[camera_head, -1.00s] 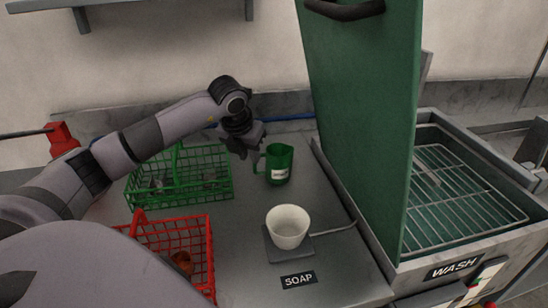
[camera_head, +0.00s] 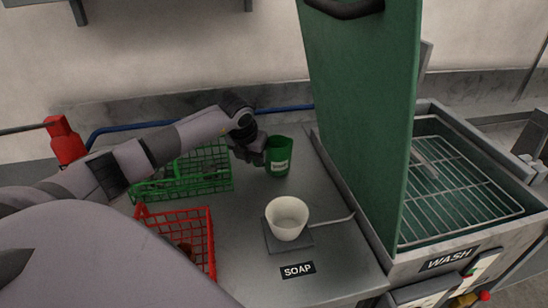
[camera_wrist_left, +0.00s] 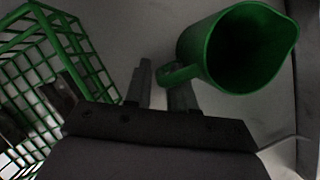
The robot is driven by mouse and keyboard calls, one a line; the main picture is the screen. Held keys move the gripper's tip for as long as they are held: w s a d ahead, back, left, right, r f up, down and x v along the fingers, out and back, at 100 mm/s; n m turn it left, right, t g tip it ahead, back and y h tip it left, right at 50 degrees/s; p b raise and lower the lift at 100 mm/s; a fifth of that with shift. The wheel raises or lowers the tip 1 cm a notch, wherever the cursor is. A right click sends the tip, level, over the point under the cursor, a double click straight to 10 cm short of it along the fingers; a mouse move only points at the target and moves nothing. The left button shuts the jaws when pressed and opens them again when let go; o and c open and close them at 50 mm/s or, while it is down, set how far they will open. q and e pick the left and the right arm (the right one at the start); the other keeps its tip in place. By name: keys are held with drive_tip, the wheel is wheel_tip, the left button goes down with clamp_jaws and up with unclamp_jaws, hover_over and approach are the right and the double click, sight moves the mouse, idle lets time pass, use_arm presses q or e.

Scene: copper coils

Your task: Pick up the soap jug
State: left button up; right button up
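The soap jug is a green pitcher with a white label (camera_head: 280,157), upright on the grey counter behind the white bowl. It also shows in the left wrist view (camera_wrist_left: 240,50), seen from above, with its handle pointing left. My left gripper (camera_head: 261,157) is low at the jug's left, handle side. In the left wrist view my left gripper (camera_wrist_left: 161,84) has its fingers apart. The handle's outer end lies at the gap and overlaps the right finger; I cannot tell whether they touch. My right gripper is not in view.
A green wire basket (camera_head: 180,186) stands just left of the gripper, with a red basket (camera_head: 208,238) in front. A white bowl (camera_head: 288,219) sits on a dark square plate by the SOAP label (camera_head: 298,270). A tall green panel (camera_head: 365,120) stands right, beside the wash basin (camera_head: 470,238).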

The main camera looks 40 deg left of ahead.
use_arm(q)
clamp_jaws()
drive_tip(key=shift+r, duration=0.2)
